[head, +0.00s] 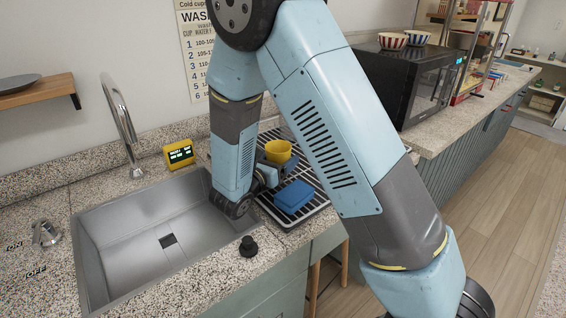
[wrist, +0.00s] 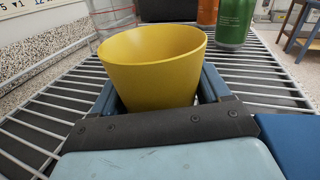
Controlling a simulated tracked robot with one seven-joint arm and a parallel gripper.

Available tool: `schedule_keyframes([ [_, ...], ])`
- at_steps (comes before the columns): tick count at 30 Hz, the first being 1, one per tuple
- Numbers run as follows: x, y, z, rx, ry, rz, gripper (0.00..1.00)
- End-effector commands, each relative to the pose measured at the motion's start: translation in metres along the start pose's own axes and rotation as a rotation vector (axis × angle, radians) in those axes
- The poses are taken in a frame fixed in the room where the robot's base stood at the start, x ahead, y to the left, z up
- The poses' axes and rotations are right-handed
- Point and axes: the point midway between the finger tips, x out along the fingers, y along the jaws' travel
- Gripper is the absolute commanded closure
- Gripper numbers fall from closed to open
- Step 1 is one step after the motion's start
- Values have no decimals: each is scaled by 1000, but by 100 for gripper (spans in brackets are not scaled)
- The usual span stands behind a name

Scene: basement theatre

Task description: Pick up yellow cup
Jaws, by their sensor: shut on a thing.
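The yellow cup (wrist: 150,75) stands upright between the fingers of my gripper (wrist: 160,95) in the wrist view. My gripper is shut on it, with a finger on each side of the cup. In the head view the yellow cup (head: 278,151) shows over the drying rack (head: 318,197), partly hidden by my arm. In the wrist view the wire rack (wrist: 62,95) lies below and around the cup. I cannot tell whether the cup touches the rack.
A blue block-like thing (head: 294,196) lies on the rack near my gripper. A green bottle (wrist: 235,22) and a clear glass (wrist: 112,14) stand behind the cup. The sink (head: 150,230) with its faucet (head: 122,120) is at left, and a yellow timer (head: 179,154) stands behind it.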

Motion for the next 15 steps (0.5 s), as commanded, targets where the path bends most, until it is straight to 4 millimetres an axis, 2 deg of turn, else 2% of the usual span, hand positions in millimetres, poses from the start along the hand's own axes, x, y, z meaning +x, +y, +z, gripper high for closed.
schedule_keyframes([
  [1, 0, 0, 0, 0, 0, 0, 47],
  [4, 0, 0, 0, 0, 0, 0, 55],
  [15, 0, 0, 6, 2, 0, 0, 55],
])
